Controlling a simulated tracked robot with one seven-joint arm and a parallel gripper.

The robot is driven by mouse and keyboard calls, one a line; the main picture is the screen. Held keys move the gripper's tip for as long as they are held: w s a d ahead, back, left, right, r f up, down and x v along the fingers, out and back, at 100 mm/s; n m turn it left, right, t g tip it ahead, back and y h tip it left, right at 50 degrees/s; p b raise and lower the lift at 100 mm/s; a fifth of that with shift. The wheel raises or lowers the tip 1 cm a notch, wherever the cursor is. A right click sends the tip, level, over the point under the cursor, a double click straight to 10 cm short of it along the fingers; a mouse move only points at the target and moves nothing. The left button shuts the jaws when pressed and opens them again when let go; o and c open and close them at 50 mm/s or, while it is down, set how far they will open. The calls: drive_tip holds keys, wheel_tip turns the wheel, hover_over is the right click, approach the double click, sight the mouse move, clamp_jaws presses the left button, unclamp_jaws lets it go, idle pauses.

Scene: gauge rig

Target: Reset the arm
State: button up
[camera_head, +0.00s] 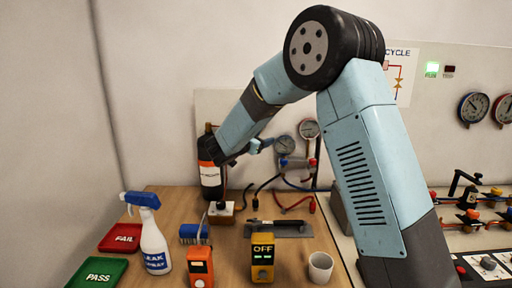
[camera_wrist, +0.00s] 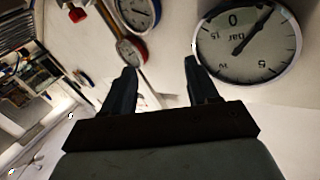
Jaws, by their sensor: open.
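My arm rises from the lower right of the head view and bends down to the left over the bench. My gripper (camera_head: 250,150) is in front of the back panel, near the small gauges and to the right of a black bottle. In the wrist view my gripper (camera_wrist: 160,75) is open, with two dark fingers apart and nothing between them. A large round gauge (camera_wrist: 247,38) marked "bar" is close to the right finger. Smaller gauges (camera_wrist: 137,12) are beyond the left finger.
The wooden bench holds a spray bottle (camera_head: 152,240), a red FAIL tray (camera_head: 121,238), a green PASS tray (camera_head: 97,273), an orange device (camera_head: 200,268), a yellow OFF device (camera_head: 262,260) and a white cup (camera_head: 320,268). The black bottle (camera_head: 210,172) stands at the back. Hoses (camera_head: 294,203) lie below the gauges.

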drive_tip(key=s+d+r+n+t+y, duration=0.2)
drive_tip(key=d+r+n+t+y, duration=0.15)
drive_tip(key=r+y, duration=0.55)
drive_tip(key=s+d+r+n+g+y, duration=0.1)
drive_tip(key=s+d+n+g+y, duration=0.1)
drive_tip(key=s, duration=0.9)
drive_tip(key=s+d+r+n+g+y, duration=0.2)
drive_tip(key=s+d+n, duration=0.3)
drive_tip(key=s, duration=0.5)
drive_tip(key=shift+s+d+g, duration=0.25)
drive_tip(key=shift+s+g, duration=0.15)
drive_tip(key=shift+g, duration=0.45)
drive_tip(key=s+d+f+g+h, duration=0.1)
drive_tip(key=s+d+f+g, duration=0.1)
drive_tip(key=s, duration=0.5)
drive_tip(key=s+d+f+g+h, duration=0.1)
drive_tip(key=s+d+f+g, duration=0.1)
drive_tip(key=s+d, duration=0.3)
drive_tip(key=s+d+f+g, duration=0.1)
drive_tip(key=s+d+f, duration=0.2)
drive_tip(key=s, duration=0.6)
drive_tip(key=shift+s+d+f+g+h, duration=0.3)
drive_tip(key=shift+s+f+g+h, duration=0.1)
drive_tip(key=shift+f, duration=0.25)
